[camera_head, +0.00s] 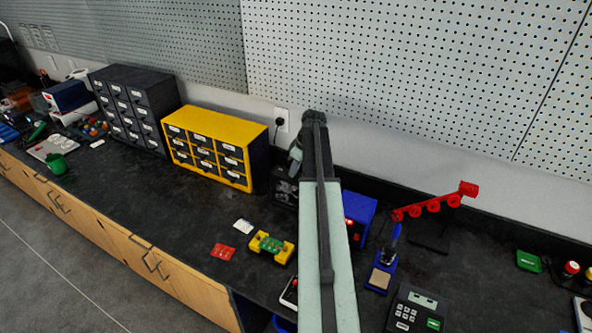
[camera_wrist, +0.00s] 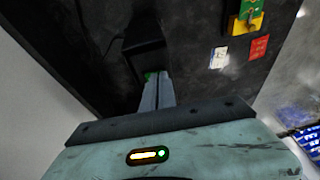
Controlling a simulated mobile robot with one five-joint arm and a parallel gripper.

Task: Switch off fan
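A black box-shaped device, which looks like the fan (camera_head: 284,189), stands against the wall just right of the yellow drawer cabinet. My arm hides its right part in the head view. In the wrist view the dark fan body (camera_wrist: 143,45) is above the fingers. A small green spot (camera_wrist: 149,76), possibly its switch, shows at the fingertips. My gripper (camera_wrist: 158,77) reaches to the fan's lower edge, with its fingers close together and nothing visible between them. I cannot tell whether they touch the fan. In the head view the fingertips are not clear.
The yellow drawer cabinet (camera_head: 215,143) stands to the left. A blue box with a red display (camera_head: 358,214), a soldering iron stand (camera_head: 381,275) and a red arm (camera_head: 436,205) are to the right. A yellow holder with a green board (camera_head: 272,246) and a red card (camera_head: 223,252) lie in front.

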